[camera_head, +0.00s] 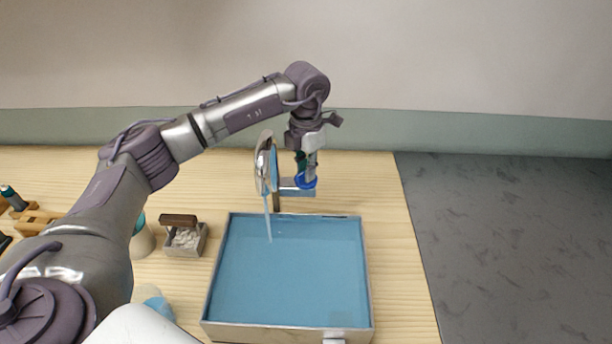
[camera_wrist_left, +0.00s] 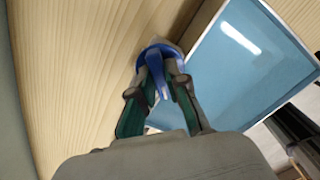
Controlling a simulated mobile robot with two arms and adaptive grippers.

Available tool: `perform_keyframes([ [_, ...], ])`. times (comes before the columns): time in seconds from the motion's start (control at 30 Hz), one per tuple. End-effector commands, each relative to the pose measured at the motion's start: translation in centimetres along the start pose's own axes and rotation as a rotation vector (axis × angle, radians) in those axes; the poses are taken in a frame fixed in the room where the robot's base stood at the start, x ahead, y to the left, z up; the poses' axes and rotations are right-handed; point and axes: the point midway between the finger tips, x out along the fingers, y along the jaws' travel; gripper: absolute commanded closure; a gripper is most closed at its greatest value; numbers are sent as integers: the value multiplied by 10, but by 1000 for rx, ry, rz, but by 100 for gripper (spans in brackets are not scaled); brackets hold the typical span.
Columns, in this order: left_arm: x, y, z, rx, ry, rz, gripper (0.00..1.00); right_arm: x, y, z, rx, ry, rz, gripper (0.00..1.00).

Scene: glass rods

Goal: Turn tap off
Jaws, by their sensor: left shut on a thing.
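The tap (camera_head: 266,165) is a silver fixture with a curved spout behind a basin; a pale stream of water (camera_head: 268,216) runs down from it into the basin. A blue tap handle (camera_head: 307,183) sits at the right of the tap, and it also shows in the left wrist view (camera_wrist_left: 155,68). My left gripper (camera_head: 305,172) comes down over the handle from above. In the left wrist view its green-padded fingers (camera_wrist_left: 160,88) are shut on the blue handle, one on each side. The fingers partly hide the handle. My right gripper is in neither view.
The basin (camera_head: 287,331), full of blue water, stands on the wooden table in front of the tap. A small box with white pieces (camera_head: 186,239) stands left of it. Wooden holders (camera_head: 38,220) lie at the far left. The table right of the tap is clear.

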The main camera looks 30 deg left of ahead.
Motion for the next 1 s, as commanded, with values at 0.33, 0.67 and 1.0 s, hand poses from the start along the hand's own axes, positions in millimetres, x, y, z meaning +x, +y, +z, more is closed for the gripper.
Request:
perform_keyframes([
  [0.33, 2, 1, 0, 328, -3, 2, 100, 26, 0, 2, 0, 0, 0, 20],
  [0.67, 0, 1, 1, 603, -4, 3, 100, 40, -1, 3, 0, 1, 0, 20],
  [1.0, -1, 0, 1, 768, -4, 2, 100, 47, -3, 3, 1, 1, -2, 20],
])
